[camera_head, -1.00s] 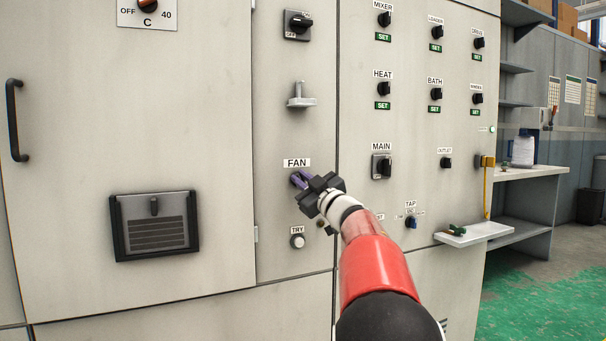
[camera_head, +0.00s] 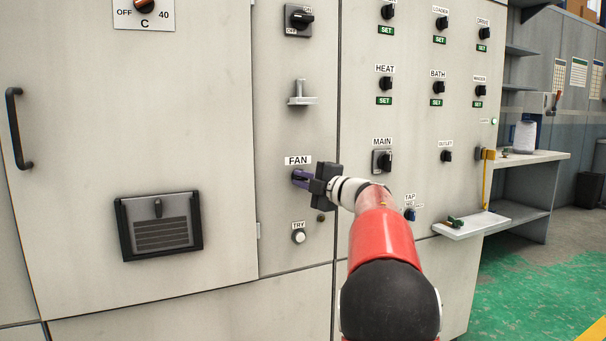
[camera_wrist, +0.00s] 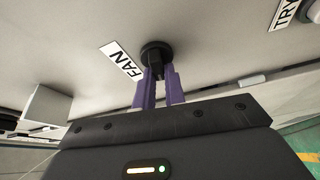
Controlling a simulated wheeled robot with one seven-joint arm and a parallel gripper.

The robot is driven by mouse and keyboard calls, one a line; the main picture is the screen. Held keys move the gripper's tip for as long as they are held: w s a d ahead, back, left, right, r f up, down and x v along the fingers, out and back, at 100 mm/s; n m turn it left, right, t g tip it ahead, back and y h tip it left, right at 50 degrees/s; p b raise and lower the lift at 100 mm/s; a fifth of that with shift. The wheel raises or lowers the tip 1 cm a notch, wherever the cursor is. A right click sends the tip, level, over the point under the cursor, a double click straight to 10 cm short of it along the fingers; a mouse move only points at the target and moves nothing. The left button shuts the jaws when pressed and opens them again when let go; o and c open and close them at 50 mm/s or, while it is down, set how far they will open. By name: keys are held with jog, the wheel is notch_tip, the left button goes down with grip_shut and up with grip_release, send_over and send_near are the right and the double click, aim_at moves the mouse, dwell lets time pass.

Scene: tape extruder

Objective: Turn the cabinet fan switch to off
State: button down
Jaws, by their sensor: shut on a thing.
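The fan switch is a round black knob (camera_wrist: 156,56) on the grey cabinet panel, beside its FAN label (camera_wrist: 121,60). The label also shows in the head view (camera_head: 298,160). My gripper (camera_head: 300,178) is at the panel just below the label, coming in from the right. In the wrist view its two purple fingers (camera_wrist: 158,88) are shut on the knob's grip, one on each side. In the head view the gripper hides most of the knob. I cannot read any on or off marks around it.
A TRY button (camera_head: 298,236) lies just below the gripper. A grey peg bracket (camera_head: 301,94) sticks out above, and a rotary switch (camera_head: 299,20) is higher up. The MAIN switch (camera_head: 384,162) is to the right. A small tray (camera_head: 480,222) juts out at the far right.

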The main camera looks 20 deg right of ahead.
jog(key=shift+n+p, duration=0.3)
jog(key=shift+n, duration=0.3)
jog(key=shift+f+n+g, duration=0.15)
jog(key=shift+n+g, duration=0.15)
jog(key=c, duration=1.5)
grip_release()
jog(key=shift+o, duration=0.2)
jog(key=v, duration=0.8)
jog(key=shift+b, duration=0.35)
jog(key=shift+w, duration=0.1)
